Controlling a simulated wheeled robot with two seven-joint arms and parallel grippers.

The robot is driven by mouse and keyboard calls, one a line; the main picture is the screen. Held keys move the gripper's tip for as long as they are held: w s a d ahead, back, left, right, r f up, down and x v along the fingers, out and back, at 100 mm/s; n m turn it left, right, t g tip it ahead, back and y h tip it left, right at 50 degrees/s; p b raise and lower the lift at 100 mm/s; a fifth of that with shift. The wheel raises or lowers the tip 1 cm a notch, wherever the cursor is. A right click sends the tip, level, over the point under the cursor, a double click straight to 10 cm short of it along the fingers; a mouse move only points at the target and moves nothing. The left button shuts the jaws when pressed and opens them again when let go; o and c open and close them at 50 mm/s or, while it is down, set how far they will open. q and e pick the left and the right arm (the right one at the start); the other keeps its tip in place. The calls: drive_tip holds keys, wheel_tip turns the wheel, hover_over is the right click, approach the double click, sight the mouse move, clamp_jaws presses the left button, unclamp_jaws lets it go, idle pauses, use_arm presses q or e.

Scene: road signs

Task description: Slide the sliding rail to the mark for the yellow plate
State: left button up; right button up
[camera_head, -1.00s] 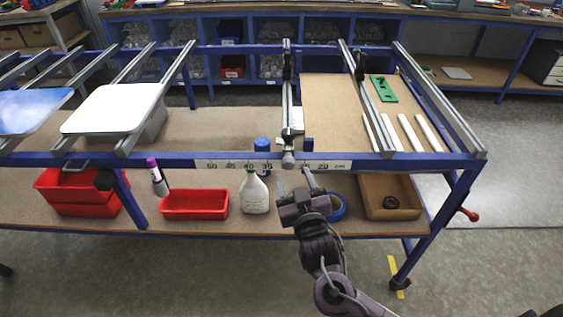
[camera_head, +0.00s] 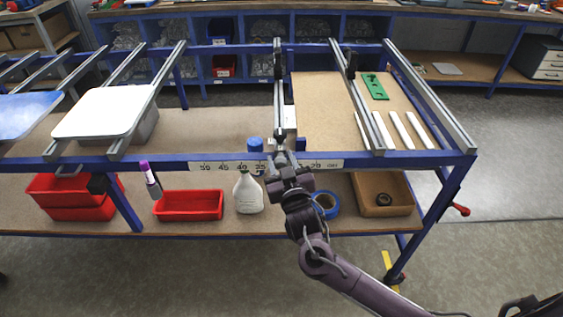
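The sliding rail (camera_head: 279,95) is a grey bar running front to back across the blue frame. Its front end meets the scale strip (camera_head: 222,167), between the printed 35 and 20; the numbers there are hidden by my gripper. My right gripper (camera_head: 282,164) is at the rail's front end, just below and touching or very close to it. Its fingers overlap the rail end, and I cannot tell whether they are closed on it. My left gripper is not in view. I see no yellow plate; a white plate (camera_head: 103,111) and a blue plate (camera_head: 24,114) lie at left.
A second rail (camera_head: 361,98) and a brown board (camera_head: 322,105) are right of the sliding rail. A green piece (camera_head: 375,87) and white strips (camera_head: 400,131) lie farther right. Below are a white bottle (camera_head: 248,194), a red tray (camera_head: 189,205) and blue tape (camera_head: 325,204).

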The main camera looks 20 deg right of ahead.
drive_tip(key=shift+a+f, duration=0.1)
clamp_jaws()
drive_tip(key=shift+a, duration=0.3)
drive_tip(key=o, duration=0.7)
unclamp_jaws()
drive_tip(key=shift+s+f, duration=0.1)
drive_tip(key=shift+s, duration=0.35)
drive_tip(key=s, duration=0.6)
drive_tip(key=shift+s+a+b, duration=0.25)
drive_tip(key=shift+s+b, duration=0.15)
